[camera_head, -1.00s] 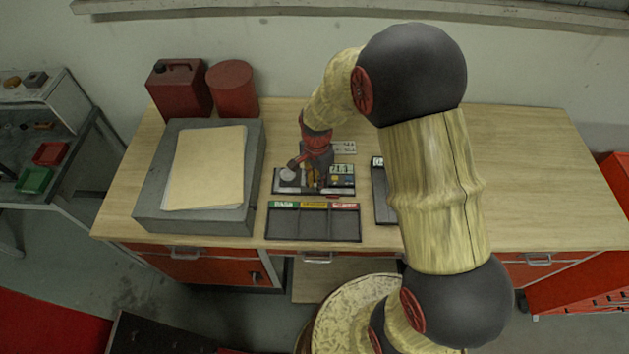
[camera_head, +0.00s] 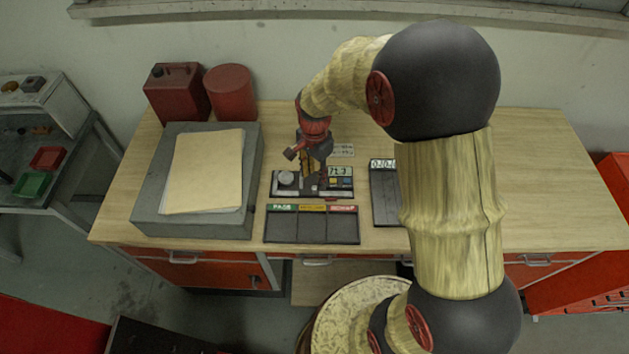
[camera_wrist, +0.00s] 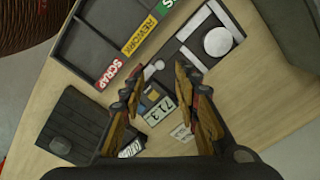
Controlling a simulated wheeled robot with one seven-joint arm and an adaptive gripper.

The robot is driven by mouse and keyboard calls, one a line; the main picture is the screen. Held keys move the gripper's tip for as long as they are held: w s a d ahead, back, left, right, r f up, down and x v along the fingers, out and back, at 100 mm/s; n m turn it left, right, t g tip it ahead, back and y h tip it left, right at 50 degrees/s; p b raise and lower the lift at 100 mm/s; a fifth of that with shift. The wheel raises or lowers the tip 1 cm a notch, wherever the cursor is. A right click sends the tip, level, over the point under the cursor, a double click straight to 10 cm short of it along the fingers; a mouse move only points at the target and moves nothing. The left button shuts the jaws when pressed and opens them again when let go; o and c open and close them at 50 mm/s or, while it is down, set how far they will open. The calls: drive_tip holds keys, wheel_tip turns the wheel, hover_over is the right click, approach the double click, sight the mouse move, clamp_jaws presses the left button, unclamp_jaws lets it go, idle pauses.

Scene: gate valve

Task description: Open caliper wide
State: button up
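The likely caliper is a dark bench gauge (camera_head: 312,188) with a display reading about 71.3 and small coloured buttons. A round pale disc (camera_head: 286,178) sits at its left end. In the wrist view, the gauge's display (camera_wrist: 160,109) shows between my fingers, and the pale disc (camera_wrist: 218,42) lies at upper right. My gripper (camera_head: 313,172) is above the middle of the gauge and hides part of it, including any jaws there. In the wrist view, my gripper (camera_wrist: 165,100) has its two fingers well apart, with nothing held between them.
A three-section tray (camera_head: 312,229) labelled green, yellow and red lies in front of the gauge. A black device with its own display (camera_head: 384,205) stands to the right. A grey block (camera_head: 150,205) bearing papers is at left. Red containers (camera_head: 232,92) stand behind it. The right tabletop is clear.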

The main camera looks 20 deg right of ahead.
wheel_tip(320, 180, up, 6)
idle(0.8)
drive_tip(key=s+a+r+n+t+b, duration=0.1)
drive_tip(key=s+r+n+t+b, duration=0.1)
drive_tip(key=s+n+b, duration=0.4)
drive_tip(key=s+r+n+t+b, duration=0.3)
drive_tip(key=s+r+n+b, duration=0.2)
drive_tip(key=s, duration=0.9)
drive_tip(key=n, duration=0.2)
drive_tip(key=shift+a+r+n+t+b, duration=0.2)
drive_tip(key=shift+a+n+t+b, duration=0.1)
drive_tip(key=shift+a+b, duration=0.05)
